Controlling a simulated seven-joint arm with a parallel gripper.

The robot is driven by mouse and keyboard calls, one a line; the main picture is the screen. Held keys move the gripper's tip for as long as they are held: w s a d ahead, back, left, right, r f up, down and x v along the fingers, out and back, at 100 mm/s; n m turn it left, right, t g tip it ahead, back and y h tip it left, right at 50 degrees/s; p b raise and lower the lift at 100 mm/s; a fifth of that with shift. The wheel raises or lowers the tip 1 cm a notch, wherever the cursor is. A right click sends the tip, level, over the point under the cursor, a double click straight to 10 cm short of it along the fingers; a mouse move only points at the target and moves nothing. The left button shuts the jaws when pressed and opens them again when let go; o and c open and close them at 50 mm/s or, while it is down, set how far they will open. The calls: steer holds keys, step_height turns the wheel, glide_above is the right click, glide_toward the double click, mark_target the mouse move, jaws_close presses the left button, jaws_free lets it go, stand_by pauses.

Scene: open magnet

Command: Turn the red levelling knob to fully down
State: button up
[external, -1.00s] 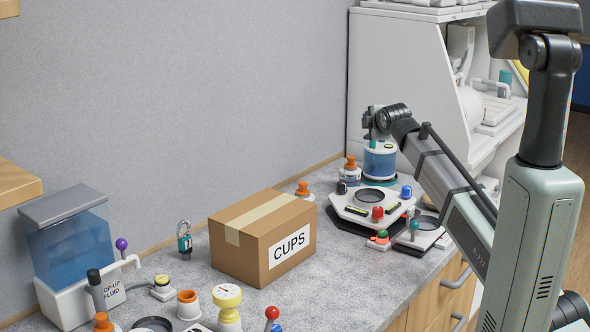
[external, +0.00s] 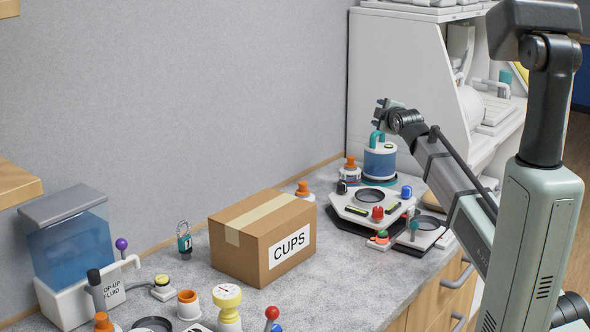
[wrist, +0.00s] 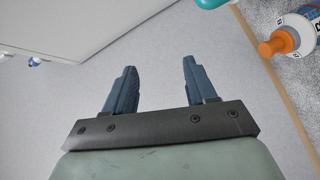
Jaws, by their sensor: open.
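The red levelling knob (external: 377,212) stands on the front part of the white levelling platform (external: 352,212). My gripper (external: 380,114) is high above and behind the platform, just over the blue canister (external: 380,162) with teal handles. Its two blue-grey fingers show apart and empty in the wrist view (wrist: 158,72). The gripper is well away from the red knob, which is not seen in the wrist view. The way the knob is turned is too small to tell.
A cardboard box marked CUPS (external: 262,238) stands left of the platform. A small base with red and green parts (external: 380,239) sits in front of it. An orange-topped bottle (wrist: 285,42) shows in the wrist view. A white cabinet (external: 400,75) stands behind.

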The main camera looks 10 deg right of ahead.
steer(key=s+d+r+t, duration=0.1)
steer(key=s+d+r, duration=0.25)
steer(key=r, duration=0.45)
steer(key=g+y, duration=0.3)
steer(key=g, duration=1.3)
glide_above(379, 208)
steer(key=s+d, duration=0.2)
steer(key=d, duration=0.3)
step_height(379, 208, down, 13)
steer(key=shift+m+t, duration=0.3)
steer(key=shift+m, duration=0.1)
steer(key=x, duration=1.3)
steer(key=shift+s+f, duration=0.2)
steer(key=shift+f, duration=0.1)
jaws_close()
